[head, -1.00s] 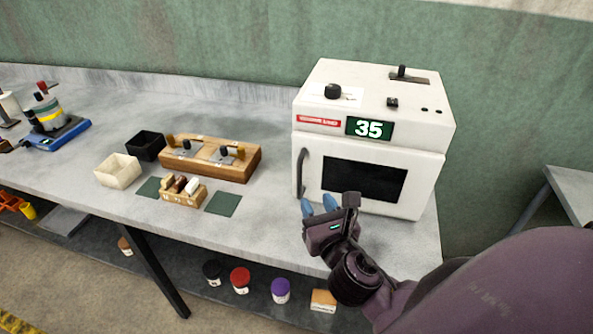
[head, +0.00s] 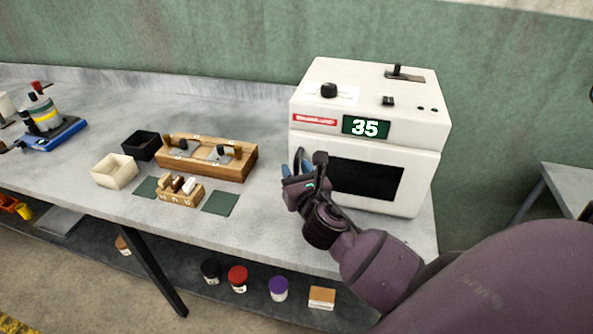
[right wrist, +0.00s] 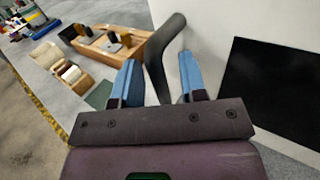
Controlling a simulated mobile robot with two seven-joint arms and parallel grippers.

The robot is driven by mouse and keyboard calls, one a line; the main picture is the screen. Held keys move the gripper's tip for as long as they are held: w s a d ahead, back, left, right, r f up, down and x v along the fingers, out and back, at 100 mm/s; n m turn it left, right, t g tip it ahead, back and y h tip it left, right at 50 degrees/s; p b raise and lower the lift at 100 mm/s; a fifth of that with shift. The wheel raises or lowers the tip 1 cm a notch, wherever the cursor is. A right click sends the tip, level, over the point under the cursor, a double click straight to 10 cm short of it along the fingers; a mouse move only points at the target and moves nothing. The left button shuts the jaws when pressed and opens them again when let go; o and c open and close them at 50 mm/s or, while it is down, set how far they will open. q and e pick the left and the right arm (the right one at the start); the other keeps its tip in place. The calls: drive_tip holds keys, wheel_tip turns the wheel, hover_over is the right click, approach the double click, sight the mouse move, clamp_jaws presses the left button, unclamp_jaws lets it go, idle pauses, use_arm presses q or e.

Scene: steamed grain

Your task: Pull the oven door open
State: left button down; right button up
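The white oven (head: 366,130) stands on the grey bench, its door shut and its display reading 35. Its dark door window (head: 366,180) faces front. The dark curved door handle (right wrist: 160,62) shows in the right wrist view, at the door's left side; in the head view my right gripper mostly hides it. My right gripper (head: 304,166) is at the handle. In the right wrist view its two blue fingers (right wrist: 159,85) are apart, with the handle between them, and a gap shows beside the handle. My left gripper is not in view.
On the bench left of the oven are a wooden block with metal fittings (head: 235,168), a small wooden rack (head: 180,198), a dark green mat (head: 220,203), a white bin (head: 115,172) and a black bin (head: 142,146). Several jars stand on the shelf below.

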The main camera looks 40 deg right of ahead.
clamp_jaws()
drive_tip(key=shift+s+a, duration=0.1)
idle(0.3)
